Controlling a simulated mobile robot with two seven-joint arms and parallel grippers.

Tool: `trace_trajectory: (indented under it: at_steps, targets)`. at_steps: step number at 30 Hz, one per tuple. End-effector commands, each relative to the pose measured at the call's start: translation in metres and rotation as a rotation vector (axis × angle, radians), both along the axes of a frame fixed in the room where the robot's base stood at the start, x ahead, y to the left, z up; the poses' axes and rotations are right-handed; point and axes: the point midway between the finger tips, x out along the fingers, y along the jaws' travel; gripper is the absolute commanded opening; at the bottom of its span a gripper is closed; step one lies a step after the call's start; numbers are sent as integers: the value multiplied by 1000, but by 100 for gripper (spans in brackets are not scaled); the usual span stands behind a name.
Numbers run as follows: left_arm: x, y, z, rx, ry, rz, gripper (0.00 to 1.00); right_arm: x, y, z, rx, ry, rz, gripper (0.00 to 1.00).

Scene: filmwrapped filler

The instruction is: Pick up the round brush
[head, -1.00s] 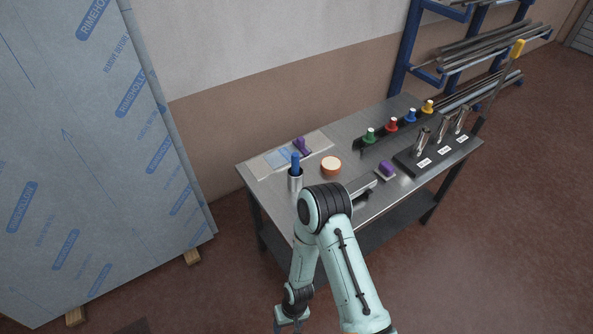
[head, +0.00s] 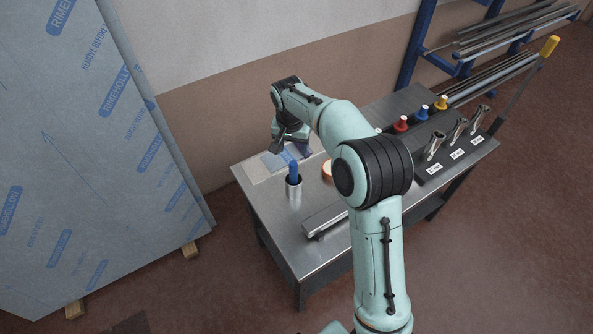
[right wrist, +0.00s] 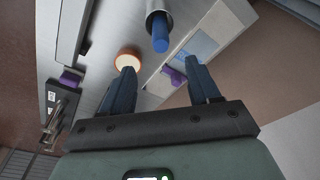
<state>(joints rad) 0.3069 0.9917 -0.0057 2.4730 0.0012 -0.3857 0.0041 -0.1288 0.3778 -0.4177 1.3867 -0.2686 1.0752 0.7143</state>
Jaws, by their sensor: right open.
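A round piece with a pale top and orange-brown rim (right wrist: 128,60) lies on the metal table; in the head view (head: 327,170) my right arm partly hides it. I cannot tell whether this is the round brush. A blue rounded handle (head: 294,171) stands in a metal cup (head: 294,188), and also shows in the right wrist view (right wrist: 160,38). My right gripper (head: 289,148) is open and empty above the table's back left corner. In the right wrist view its fingers (right wrist: 160,70) point toward the table, with a purple piece (right wrist: 172,77) showing between them. My left gripper is out of view.
A pale sheet (head: 258,170) lies at the table's left end. Red (head: 400,124), blue (head: 421,113) and yellow (head: 441,103) pieces stand at the back. A large film-wrapped panel (head: 80,150) stands left, a pipe rack (head: 440,60) behind.

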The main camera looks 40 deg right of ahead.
Motion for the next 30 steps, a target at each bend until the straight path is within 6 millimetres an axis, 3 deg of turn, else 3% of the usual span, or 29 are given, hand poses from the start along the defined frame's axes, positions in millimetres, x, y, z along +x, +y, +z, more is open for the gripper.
trace_trajectory:
  at_steps: [12, 19, 27, 30]
  targets:
    - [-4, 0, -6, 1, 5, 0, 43, 6, -8, -69, 0, 3, -3, 61]
    - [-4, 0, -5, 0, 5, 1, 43, 7, -9, -85, 0, 3, -1, 61]
    - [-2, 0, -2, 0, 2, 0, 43, 12, -13, -123, -1, 3, -2, 61]
    - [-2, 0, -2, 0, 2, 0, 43, 12, -14, -129, 0, 1, -2, 61]
